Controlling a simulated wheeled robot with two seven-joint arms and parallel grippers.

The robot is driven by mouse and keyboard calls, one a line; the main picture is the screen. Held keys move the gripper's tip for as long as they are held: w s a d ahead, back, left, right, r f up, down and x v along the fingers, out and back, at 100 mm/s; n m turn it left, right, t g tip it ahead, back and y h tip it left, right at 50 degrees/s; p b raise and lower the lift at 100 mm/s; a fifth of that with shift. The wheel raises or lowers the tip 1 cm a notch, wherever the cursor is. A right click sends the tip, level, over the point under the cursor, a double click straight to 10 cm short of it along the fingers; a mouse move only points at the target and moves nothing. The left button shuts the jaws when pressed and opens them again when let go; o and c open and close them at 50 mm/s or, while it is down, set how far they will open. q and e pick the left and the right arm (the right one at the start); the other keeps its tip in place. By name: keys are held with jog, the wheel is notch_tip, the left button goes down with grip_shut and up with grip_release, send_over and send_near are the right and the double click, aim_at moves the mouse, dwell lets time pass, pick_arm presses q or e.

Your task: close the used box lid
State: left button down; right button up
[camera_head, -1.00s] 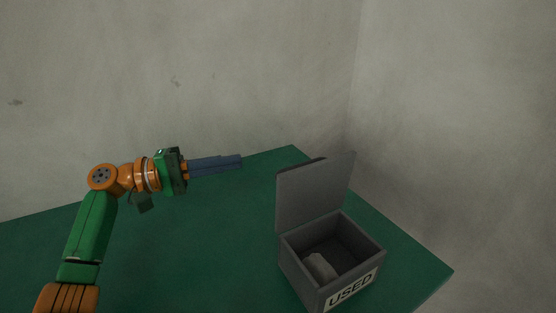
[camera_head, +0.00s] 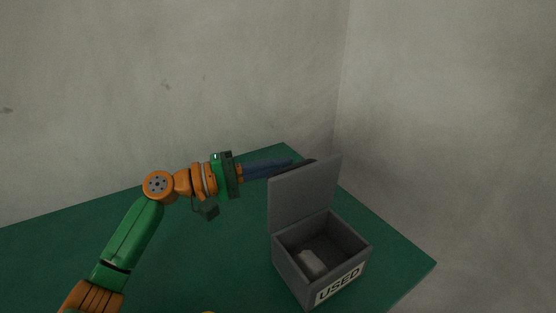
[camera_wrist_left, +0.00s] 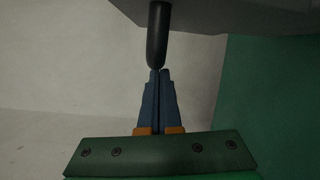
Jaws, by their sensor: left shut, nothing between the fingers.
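The grey used box (camera_head: 290,275) stands on the green table with a USED label on its front. Its lid (camera_head: 303,195) is open and stands upright at the back of the box. A dark handle (camera_head: 308,161) shows at the lid's top edge. My left gripper (camera_head: 292,163) is shut and empty, its blue fingertips just behind the lid's upper left edge. In the left wrist view the fingertips (camera_wrist_left: 160,72) are at the end of the black handle (camera_wrist_left: 158,35); I cannot tell whether they touch. The lid's grey face (camera_wrist_left: 235,15) is above. My right gripper is out of view.
A pale object (camera_head: 311,262) lies inside the box. The green table (camera_head: 200,265) is clear left of the box. Grey walls stand behind and to the right of the table.

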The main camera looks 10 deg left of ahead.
pick_arm(q)
jog(key=shift+d+f, duration=0.1)
jog(key=shift+s, duration=0.1)
dwell(0.3)
jog(key=shift+s+d+r+m, duration=0.1)
jog(key=shift+d+r+m, duration=0.05)
jog(key=shift+r+m, duration=0.2)
